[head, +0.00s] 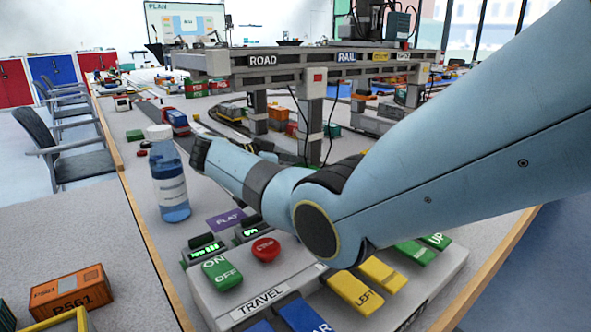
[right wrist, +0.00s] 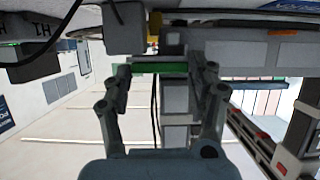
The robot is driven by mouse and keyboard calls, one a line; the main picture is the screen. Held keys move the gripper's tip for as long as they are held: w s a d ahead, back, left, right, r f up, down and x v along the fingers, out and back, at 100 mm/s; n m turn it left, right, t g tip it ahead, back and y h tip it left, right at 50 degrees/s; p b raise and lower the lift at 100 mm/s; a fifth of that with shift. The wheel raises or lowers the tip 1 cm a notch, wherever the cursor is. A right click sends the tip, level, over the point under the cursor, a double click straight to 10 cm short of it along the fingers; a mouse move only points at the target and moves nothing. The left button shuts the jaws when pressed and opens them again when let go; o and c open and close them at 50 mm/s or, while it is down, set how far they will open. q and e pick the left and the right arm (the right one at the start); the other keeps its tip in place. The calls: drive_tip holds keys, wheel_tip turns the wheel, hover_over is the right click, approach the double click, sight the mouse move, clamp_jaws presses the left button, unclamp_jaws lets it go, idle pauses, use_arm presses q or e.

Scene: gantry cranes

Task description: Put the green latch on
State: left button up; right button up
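The green latch (head: 219,273) is a green rocker marked ON and OFF, at the left of the grey control box (head: 240,300) in the head view. I cannot tell which end is pressed in. My right arm comes in from the right across the box, and its dark gripper end (head: 203,155) is beyond the latch, beside the bottle, well apart from the latch. In the right wrist view the right gripper (right wrist: 165,72) has its fingers spread. A green bar (right wrist: 160,67) shows between them, seemingly farther off. My left gripper is not in view.
A red button (head: 265,249), yellow keys (head: 380,273) and blue keys share the box. A blue bottle with a white cap (head: 168,180) stands behind left. An orange container (head: 70,291) lies at lower left. The gantry crane (head: 300,65) spans the back.

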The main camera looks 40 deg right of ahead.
drive_tip(key=o, duration=0.4)
drive_tip(key=v, duration=1.2)
drive_tip(key=shift+f, duration=0.1)
